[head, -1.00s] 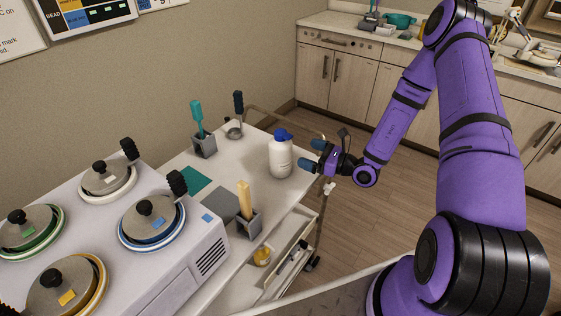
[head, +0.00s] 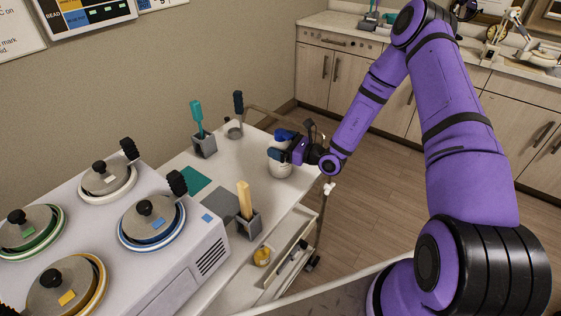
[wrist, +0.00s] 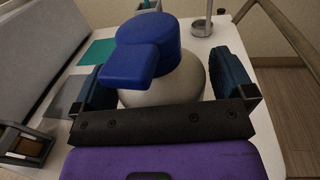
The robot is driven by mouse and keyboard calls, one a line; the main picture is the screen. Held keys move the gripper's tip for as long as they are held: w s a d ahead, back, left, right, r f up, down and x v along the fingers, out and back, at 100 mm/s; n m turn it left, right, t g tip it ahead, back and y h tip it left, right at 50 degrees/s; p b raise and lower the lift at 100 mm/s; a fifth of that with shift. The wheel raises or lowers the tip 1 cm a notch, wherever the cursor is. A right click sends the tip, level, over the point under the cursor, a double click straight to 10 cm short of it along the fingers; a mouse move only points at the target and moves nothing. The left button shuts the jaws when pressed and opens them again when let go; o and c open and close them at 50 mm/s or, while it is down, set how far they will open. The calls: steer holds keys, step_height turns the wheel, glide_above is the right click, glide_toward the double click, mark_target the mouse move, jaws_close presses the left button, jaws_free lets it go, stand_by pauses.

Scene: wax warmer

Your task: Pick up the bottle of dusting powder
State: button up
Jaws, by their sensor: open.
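The dusting powder bottle is white with a blue cap and stands upright on the cart top. In the head view the bottle (head: 279,168) is partly hidden by my gripper (head: 280,145). In the wrist view the blue-capped bottle (wrist: 160,80) sits between the two dark blue fingers of my gripper (wrist: 165,85), one on each side.
The cart top (head: 180,160) also bears a grey holder with a teal spatula (head: 204,145), a holder with wooden sticks (head: 247,215) and a small metal cup (head: 233,131). The wax warmer (head: 150,260) stands at the left. An open drawer (head: 285,250) is below.

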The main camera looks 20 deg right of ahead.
mark_target(282, 137)
steer(key=c, duration=1.2)
steer(key=shift+w+r, duration=0.1)
steer(key=shift+r, duration=0.05)
steer(key=shift+r, duration=0.55)
steer(key=shift+s+r, duration=0.35)
steer(key=shift+r, duration=0.25)
steer(key=shift+s+r, duration=0.3)
steer(key=shift+r, duration=0.25)
steer(key=s, duration=0.5)
steer(key=s+r, duration=0.1)
steer(key=s, duration=0.8)
steer(key=shift+s+r, duration=0.2)
steer(key=shift+s, duration=0.2)
steer(key=shift+d, duration=0.1)
